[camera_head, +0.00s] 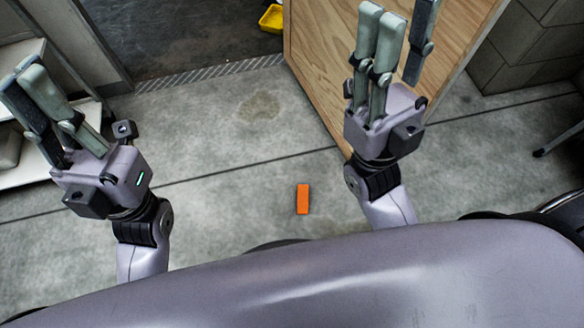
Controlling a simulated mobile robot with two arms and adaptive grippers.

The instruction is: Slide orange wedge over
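The orange wedge (303,199) is a small upright-looking rectangle in the picture, lying on the grey concrete floor in front of my body. Nothing touches it. My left gripper (28,88) is raised at the left, well away from the wedge, with its long fingers extended and nothing held. My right gripper (400,35) is raised to the upper right of the wedge, in front of the wooden door. Its fingers are straight and apart, and it is empty.
A wooden door or panel (320,70) stands behind my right gripper, its lower corner near the wedge. A doorway with a metal threshold (215,70) and a yellow bin (272,18) lies beyond. A white shelf (30,175) is at left. Grey blocks (530,45) are at right.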

